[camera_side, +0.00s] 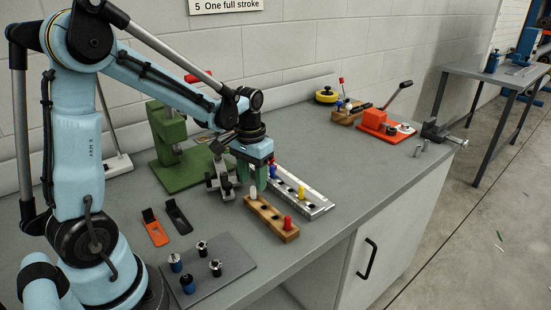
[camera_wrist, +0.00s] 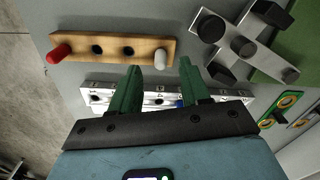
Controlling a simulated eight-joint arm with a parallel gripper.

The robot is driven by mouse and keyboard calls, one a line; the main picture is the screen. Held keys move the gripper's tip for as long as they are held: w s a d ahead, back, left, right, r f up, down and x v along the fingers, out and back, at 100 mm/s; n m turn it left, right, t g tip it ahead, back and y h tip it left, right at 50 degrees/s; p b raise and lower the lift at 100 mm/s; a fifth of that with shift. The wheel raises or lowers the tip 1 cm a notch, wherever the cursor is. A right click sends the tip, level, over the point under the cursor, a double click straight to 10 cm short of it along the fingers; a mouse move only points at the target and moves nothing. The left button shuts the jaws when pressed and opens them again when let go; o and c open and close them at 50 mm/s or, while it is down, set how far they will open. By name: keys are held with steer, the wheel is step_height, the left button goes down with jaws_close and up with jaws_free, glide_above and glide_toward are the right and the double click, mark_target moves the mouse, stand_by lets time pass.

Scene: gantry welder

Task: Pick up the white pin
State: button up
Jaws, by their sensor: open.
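The white pin (camera_side: 253,191) stands upright in the left end hole of a wooden block (camera_side: 268,214). In the wrist view the white pin (camera_wrist: 158,63) is at the right end of the wooden block (camera_wrist: 112,42), just beyond the fingertips. A red pin (camera_side: 288,222) is in the block's other end, with two empty holes between. My gripper (camera_side: 262,181) points down just behind the white pin. In the wrist view its green fingers (camera_wrist: 164,72) are apart with nothing held between them; the metal strip shows behind them.
A metal strip (camera_side: 318,205) with a yellow pin (camera_side: 301,192) and a blue pin lies close behind the block. A grey fixture (camera_side: 222,182) and a green press (camera_side: 180,165) stand left of my gripper. A grey plate (camera_side: 215,273) with several small parts lies in front.

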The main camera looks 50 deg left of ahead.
mark_target(253, 188)
steer(key=shift+f, duration=1.85)
jaws_close()
